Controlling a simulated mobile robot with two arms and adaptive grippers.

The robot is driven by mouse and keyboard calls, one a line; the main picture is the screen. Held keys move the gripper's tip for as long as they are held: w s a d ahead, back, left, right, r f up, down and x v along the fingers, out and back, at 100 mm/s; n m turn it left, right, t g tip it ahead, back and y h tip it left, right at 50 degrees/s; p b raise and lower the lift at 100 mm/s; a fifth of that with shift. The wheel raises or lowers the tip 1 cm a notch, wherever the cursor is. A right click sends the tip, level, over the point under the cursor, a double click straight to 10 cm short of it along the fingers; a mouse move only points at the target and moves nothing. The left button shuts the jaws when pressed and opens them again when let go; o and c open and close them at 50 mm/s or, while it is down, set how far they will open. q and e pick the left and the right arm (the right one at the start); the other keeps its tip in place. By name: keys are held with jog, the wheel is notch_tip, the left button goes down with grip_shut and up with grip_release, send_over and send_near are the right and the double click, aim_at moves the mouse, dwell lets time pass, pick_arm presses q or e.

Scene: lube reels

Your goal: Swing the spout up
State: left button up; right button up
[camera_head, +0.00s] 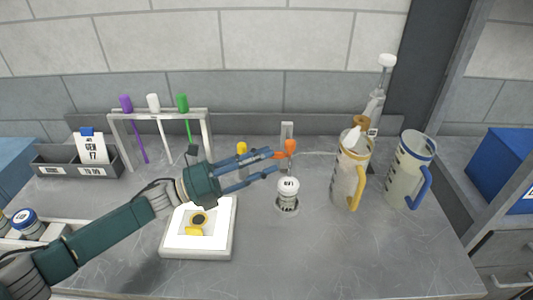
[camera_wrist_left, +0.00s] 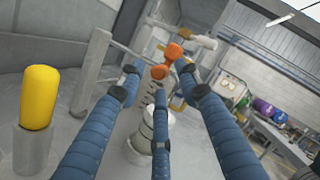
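My left gripper (camera_head: 274,161) reaches in from the left with its blue fingers spread. An orange piece (camera_head: 291,146) stands at its fingertips, above a small white-topped fitting (camera_head: 288,186). In the left wrist view the orange piece (camera_wrist_left: 161,72) lies between the tips of my left gripper (camera_wrist_left: 158,80); I cannot tell whether they touch it. A clear jug with a yellow handle (camera_head: 347,180) stands to the right, with a pale spout-like part and brown piece (camera_head: 360,123) at its top. I cannot tell for sure which part is the spout. My right gripper is not in view.
A jug with a blue handle (camera_head: 404,172) stands at the right. A white tray (camera_head: 228,243) lies below my left wrist. A rack (camera_head: 158,112) with purple, white and green-topped tools stands behind. A yellow-topped peg (camera_head: 242,148) is close to my fingers. The front right counter is clear.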

pick_arm(q)
jog(key=shift+w+d+r, duration=0.1)
jog(key=shift+w+d, duration=0.05)
jog(key=shift+d, duration=0.4)
grip_shut()
